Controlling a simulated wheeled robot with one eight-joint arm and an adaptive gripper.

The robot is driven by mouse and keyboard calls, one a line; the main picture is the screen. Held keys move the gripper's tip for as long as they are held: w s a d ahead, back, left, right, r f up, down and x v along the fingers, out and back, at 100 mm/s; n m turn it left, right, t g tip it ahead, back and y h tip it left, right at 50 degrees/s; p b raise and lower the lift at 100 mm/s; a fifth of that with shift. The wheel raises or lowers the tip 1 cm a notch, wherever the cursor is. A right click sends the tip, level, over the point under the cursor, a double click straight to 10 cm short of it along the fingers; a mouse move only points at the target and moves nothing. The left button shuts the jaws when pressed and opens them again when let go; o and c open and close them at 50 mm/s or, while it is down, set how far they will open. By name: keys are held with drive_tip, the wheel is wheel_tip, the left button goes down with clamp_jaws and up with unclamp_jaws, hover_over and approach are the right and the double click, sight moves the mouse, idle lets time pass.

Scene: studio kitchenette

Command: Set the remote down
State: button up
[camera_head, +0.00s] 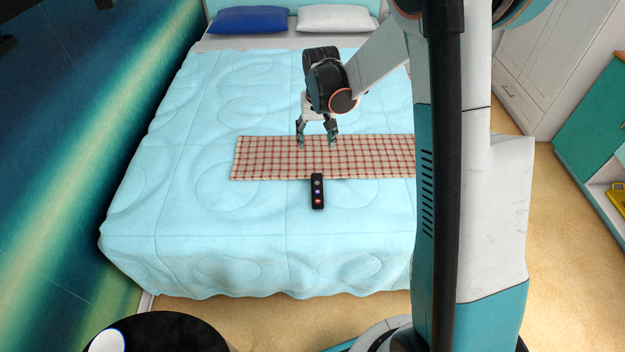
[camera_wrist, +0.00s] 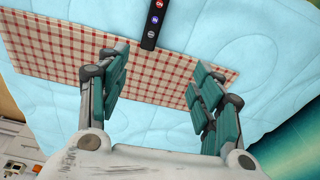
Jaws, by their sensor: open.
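The black remote (camera_head: 317,191) lies on the bed, with its far end at the near edge of the red-and-white checked cloth (camera_head: 260,157). It has several small coloured buttons. In the wrist view the remote (camera_wrist: 153,22) shows at the top, partly cut off by the frame edge, beside the cloth (camera_wrist: 60,45). My gripper (camera_head: 316,142) is open and empty above the cloth, farther back than the remote and apart from it. In the wrist view my gripper's two fingers (camera_wrist: 160,88) stand wide apart with nothing between them.
The light blue bedspread (camera_head: 190,200) has wide free room around the cloth. A blue pillow (camera_head: 248,20) and a white pillow (camera_head: 337,18) lie at the head. A dark round table (camera_head: 165,332) stands at the bottom left. A green cabinet (camera_head: 597,125) stands at right.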

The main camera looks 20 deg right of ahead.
drive_tip(key=g, duration=0.2)
hover_over(317, 189)
wheel_tip(317, 189, down, 14)
drive_tip(key=shift+m, duration=0.4)
wheel_tip(317, 189, down, 9)
drive_tip(key=b, duration=0.2)
drive_tip(key=shift+s+r+b, duration=0.1)
drive_tip(key=shift+b, duration=0.25)
drive_tip(key=f+b, duration=0.2)
drive_tip(key=f, duration=0.1)
drive_tip(key=f+b, duration=0.1)
drive_tip(key=f, duration=0.1)
drive_tip(key=shift+w+d+f, duration=0.1)
drive_tip(key=shift+w, duration=0.15)
drive_tip(key=c, duration=1.3)
